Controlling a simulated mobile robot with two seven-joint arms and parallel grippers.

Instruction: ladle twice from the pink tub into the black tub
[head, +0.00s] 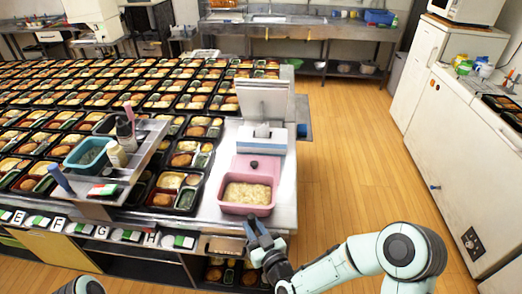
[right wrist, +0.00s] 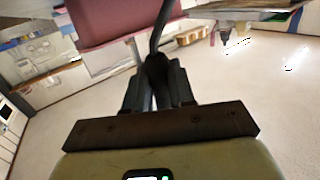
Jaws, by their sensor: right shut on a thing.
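The pink tub (head: 247,207), filled with a pale rice-like food, stands at the right front of the steel table; its pink side also shows at the top of the right wrist view (right wrist: 105,20). My right gripper (head: 259,235) is just in front of and below the tub, by the table's front edge. In the right wrist view my right gripper (right wrist: 158,68) is shut on a thin dark handle (right wrist: 162,28), apparently the ladle's. The ladle's bowl is not seen. I cannot clearly identify the black tub. My left gripper is out of view.
Many filled bento trays (head: 128,87) cover the table. A raised shelf (head: 140,152) holds a teal tub (head: 88,153) and bottles. A white and blue device (head: 263,137) stands behind the pink tub. The wooden floor (head: 345,140) to the right is clear.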

